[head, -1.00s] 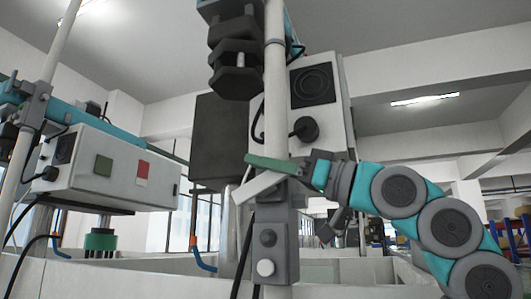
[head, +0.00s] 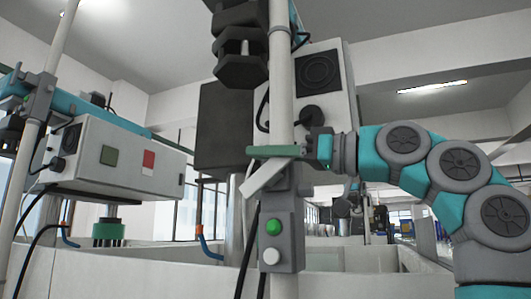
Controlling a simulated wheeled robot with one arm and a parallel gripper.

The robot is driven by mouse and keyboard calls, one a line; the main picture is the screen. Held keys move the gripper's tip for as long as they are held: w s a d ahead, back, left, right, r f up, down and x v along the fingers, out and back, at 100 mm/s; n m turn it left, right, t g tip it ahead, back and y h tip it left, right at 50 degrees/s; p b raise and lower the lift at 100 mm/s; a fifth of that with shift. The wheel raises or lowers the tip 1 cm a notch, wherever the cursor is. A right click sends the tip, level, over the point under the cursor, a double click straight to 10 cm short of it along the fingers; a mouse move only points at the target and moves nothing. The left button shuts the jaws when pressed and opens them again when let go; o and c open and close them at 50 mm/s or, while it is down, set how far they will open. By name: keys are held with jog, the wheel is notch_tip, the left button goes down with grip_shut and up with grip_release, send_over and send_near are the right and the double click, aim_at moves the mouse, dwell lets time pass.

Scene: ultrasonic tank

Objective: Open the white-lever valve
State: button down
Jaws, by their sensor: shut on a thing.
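The white lever (head: 264,179) is a flat pale bar in front of the white vertical pole (head: 279,90). It slants from lower left to upper right, where its upper end meets my gripper. My gripper (head: 272,152) comes in from the right with its teal fingers level across the pole. It is shut on the white lever; the exact contact is partly hidden by the fingers. Below the lever, a grey box (head: 285,215) on the pole carries a lit green button (head: 273,227) and a white button (head: 270,256).
A white control box (head: 118,163) with green and red-white patches hangs at left. A dark panel (head: 222,130) and a white unit with a round grille (head: 318,70) stand behind the pole. Tank walls (head: 160,270) run along the bottom. Black cables hang near the pole.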

dwell(0.4)
jog(key=c, duration=1.2)
grip_release()
jog(key=shift+o, duration=0.2)
jog(key=b+v, duration=0.1)
jog(key=v, duration=0.6)
jog(key=shift+d, duration=0.4)
